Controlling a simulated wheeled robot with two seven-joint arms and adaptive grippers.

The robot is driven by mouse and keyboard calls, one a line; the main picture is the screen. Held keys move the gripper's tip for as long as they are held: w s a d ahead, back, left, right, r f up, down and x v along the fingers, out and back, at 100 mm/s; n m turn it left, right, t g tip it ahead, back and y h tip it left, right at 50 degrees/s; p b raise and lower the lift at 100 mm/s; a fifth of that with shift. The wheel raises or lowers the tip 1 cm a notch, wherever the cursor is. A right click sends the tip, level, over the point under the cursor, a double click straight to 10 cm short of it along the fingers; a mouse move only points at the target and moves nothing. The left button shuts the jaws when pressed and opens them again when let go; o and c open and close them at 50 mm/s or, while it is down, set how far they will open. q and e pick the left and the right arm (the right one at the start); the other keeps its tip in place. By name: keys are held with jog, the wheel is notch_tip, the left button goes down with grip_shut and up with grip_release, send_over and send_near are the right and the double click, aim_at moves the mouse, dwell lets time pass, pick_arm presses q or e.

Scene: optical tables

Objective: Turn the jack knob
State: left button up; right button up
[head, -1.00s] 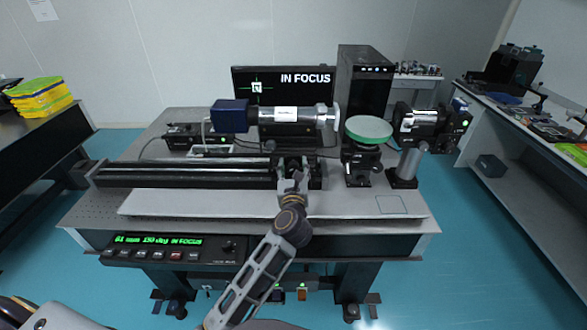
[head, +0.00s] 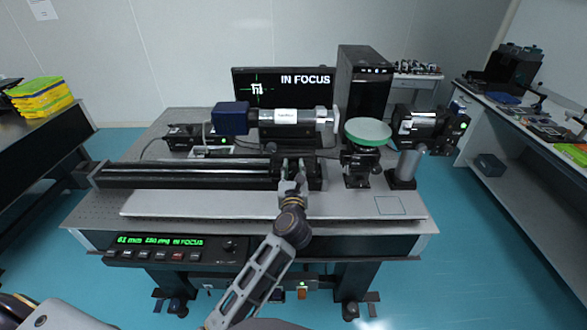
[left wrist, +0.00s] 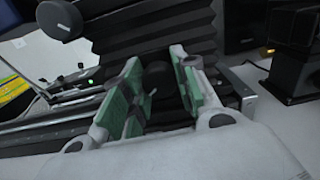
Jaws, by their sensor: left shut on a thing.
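My left gripper (head: 293,168) reaches in from below to the front of the black jack (head: 314,176) on the rail. In the left wrist view the black pleated body of the jack (left wrist: 150,35) rises behind the gripper. The gripper's green-padded fingers (left wrist: 155,95) are shut on the dark round jack knob (left wrist: 157,80), which shows between them. In the head view the fingers hide the knob. A barrel-shaped camera with a silver lens (head: 290,116) sits above the jack. My right gripper is in neither view.
The monitor (head: 282,88) reads IN FOCUS. The control panel (head: 165,248) has a green readout with IN FOCUS. A green disc on a mount (head: 368,130) and a post (head: 405,165) stand right of the jack. The light plate (head: 200,204) in front is clear.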

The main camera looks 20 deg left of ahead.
pick_arm(q)
jog(key=o, duration=1)
jog(key=shift+v, duration=6)
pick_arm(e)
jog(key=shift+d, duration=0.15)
